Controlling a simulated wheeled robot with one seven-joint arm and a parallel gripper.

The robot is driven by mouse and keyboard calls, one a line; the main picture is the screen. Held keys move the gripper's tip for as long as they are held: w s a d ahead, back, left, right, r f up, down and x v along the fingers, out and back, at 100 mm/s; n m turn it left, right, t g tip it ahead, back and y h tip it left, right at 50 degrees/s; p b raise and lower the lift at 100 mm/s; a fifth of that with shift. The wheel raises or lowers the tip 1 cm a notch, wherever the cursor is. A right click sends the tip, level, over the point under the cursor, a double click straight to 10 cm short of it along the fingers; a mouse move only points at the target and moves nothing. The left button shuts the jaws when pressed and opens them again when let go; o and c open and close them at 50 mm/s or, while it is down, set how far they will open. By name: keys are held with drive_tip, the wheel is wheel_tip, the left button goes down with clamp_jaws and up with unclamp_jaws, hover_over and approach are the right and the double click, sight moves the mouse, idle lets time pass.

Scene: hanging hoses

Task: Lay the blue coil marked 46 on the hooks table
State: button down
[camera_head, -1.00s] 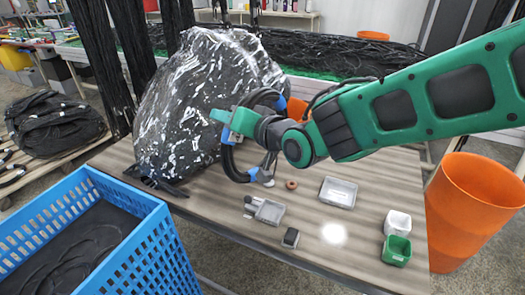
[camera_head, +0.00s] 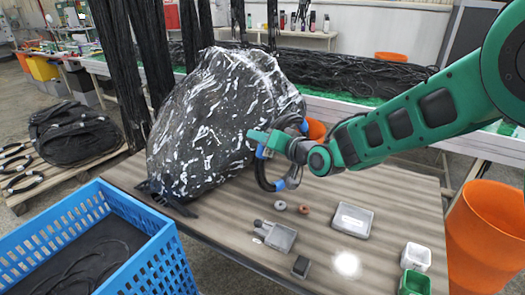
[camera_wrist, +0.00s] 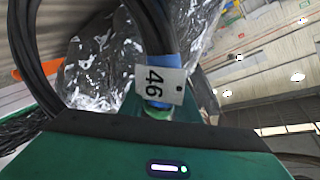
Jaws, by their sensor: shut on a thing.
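The coil marked 46 (camera_head: 261,174) is a black ring of hose with blue bands, held upright above the brown wood-grain table (camera_head: 228,226). My gripper (camera_head: 262,143) is shut on it near its top left. In the wrist view the coil (camera_wrist: 150,22) loops up from my gripper. Its white tag (camera_wrist: 160,84) reads 46, turned sideways, beside a blue band. The fingertips are mostly hidden there. I cannot tell which table is the hooks table.
A large plastic-wrapped black bundle (camera_head: 215,120) stands behind and left of the coil. Small trays (camera_head: 352,220), rings (camera_head: 304,209) and boxes (camera_head: 416,257) lie on the near table. A blue crate (camera_head: 150,262) is at front left, an orange bin (camera_head: 485,240) at right.

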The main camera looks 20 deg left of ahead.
drive_tip(key=shift+w+f, duration=0.15)
drive_tip(key=shift+f, duration=1.9)
drive_tip(key=shift+f, duration=0.1)
drive_tip(key=c, duration=1.3)
unclamp_jaws()
drive_tip(key=shift+f, duration=0.1)
